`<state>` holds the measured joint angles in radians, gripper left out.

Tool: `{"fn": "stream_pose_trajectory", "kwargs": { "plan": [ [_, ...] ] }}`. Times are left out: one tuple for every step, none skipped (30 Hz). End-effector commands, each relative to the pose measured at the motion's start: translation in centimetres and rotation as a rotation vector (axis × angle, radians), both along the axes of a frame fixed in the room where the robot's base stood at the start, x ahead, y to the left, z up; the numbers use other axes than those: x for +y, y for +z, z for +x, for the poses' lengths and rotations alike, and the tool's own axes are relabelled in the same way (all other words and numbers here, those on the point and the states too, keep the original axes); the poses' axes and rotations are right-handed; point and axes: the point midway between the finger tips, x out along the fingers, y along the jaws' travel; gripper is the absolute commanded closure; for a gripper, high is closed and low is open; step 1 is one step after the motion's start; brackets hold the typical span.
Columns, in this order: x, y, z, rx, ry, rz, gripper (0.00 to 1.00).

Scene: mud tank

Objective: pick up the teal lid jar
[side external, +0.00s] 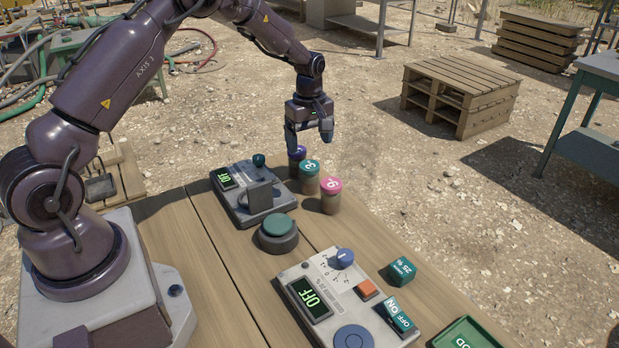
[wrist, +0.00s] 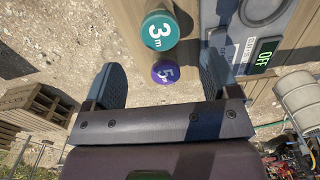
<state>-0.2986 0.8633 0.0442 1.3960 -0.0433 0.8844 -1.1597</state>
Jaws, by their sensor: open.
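The teal lid jar (side external: 309,168) stands upright on the wooden table between a purple lid jar (side external: 297,153) and a pink lid jar (side external: 331,186). My gripper (side external: 309,140) is open and empty, pointing down above the jars. In the wrist view the teal lid (wrist: 159,31), marked "3m", lies beyond my fingertips, near the top edge. The purple lid (wrist: 165,73), marked "5", sits between my two fingers in that picture. The pink lid jar is outside the wrist view. My gripper appears apart from the teal jar.
A grey device (side external: 249,202) with an OFF display stands close left of the jars. A green round button (side external: 278,227), a control panel (side external: 345,300) and a teal cube (side external: 402,270) sit nearer the camera. Bare wood lies right of the button, and the table edge runs just behind the jars.

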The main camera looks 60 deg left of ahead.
Motion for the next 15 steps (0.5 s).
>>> {"fn": "stream_pose_trajectory", "kwargs": {
  "plan": [
    [0.0,-1.2,-0.1,0.003,0.000,-0.002,0.19],
    [0.0,-1.7,-0.1,0.003,0.000,-0.002,0.19],
    [0.0,-2.3,-0.1,0.002,0.000,-0.002,0.19],
    [0.0,-2.8,-0.1,0.002,0.000,-0.001,0.19],
    [0.0,-3.1,0.0,0.002,0.000,-0.001,0.19],
    [0.0,-3.5,0.0,0.001,0.000,-0.001,0.19],
    [0.0,-3.8,0.0,0.000,0.000,0.000,0.19],
    [0.0,-4.0,0.0,0.000,-0.001,0.000,0.19],
    [0.0,-4.1,0.0,-0.001,-0.001,0.000,0.19],
    [0.0,-4.3,0.0,-0.001,-0.001,0.000,0.19],
    [0.0,-4.5,0.0,0.000,-0.001,0.000,0.19],
    [-0.1,-4.9,0.0,0.000,-0.002,0.000,0.19],
    [-0.1,-5.3,-0.1,0.001,-0.002,-0.001,0.19],
    [-0.1,-5.8,-0.1,0.001,-0.002,-0.001,0.19],
    [-0.1,-6.4,-0.1,0.002,-0.002,-0.002,0.19]
  ]
}}
